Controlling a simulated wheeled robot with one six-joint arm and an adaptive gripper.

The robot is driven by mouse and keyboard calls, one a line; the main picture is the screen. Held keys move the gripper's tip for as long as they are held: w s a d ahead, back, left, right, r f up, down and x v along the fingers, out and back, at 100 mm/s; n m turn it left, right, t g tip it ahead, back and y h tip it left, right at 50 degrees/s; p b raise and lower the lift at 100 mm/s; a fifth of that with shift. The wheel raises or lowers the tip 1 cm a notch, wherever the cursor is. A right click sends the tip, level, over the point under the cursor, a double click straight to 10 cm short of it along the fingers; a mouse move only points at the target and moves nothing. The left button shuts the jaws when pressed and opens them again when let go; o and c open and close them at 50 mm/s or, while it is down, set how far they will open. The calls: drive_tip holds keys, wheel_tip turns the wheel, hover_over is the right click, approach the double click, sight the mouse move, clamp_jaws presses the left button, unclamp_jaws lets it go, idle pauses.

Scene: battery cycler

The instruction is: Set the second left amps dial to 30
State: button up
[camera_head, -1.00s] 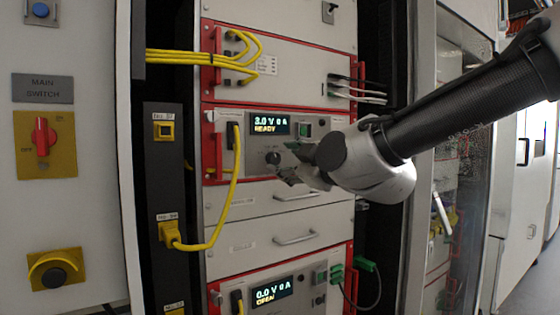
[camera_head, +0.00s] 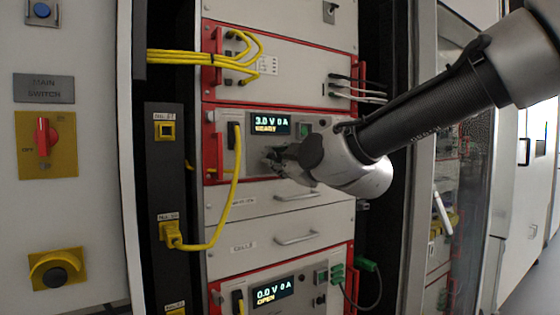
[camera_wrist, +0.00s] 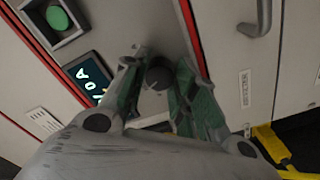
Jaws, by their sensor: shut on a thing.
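The dark round amps dial (camera_wrist: 158,76) sits on the front panel of the middle cycler unit (camera_head: 328,125). In the wrist view it lies between the green-padded fingers of my gripper (camera_wrist: 161,64), which is shut on it. In the head view my gripper (camera_head: 272,158) reaches in from the right and hides the dial. The unit's display (camera_head: 270,123) reads 3.0 V 0 A and READY. The display also shows, rotated and partly cut off, in the wrist view (camera_wrist: 90,76).
A yellow cable (camera_head: 236,185) hangs left of the dial. A green button (camera_head: 304,130) is right of the display. Drawers with handles (camera_head: 296,195) lie below. A lower unit's display (camera_head: 272,294) reads 0.0 V 0 A and OPEN. A red main switch (camera_head: 43,137) is far left.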

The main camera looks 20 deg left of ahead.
drive_tip(key=m, duration=0.8)
drive_tip(key=shift+f, duration=0.1)
drive_tip(key=m, duration=0.4)
drive_tip(key=shift+m, duration=1.8)
drive_tip(key=o, duration=1)
drive_tip(key=shift+o, duration=0.2)
drive_tip(key=shift+s, duration=0.15)
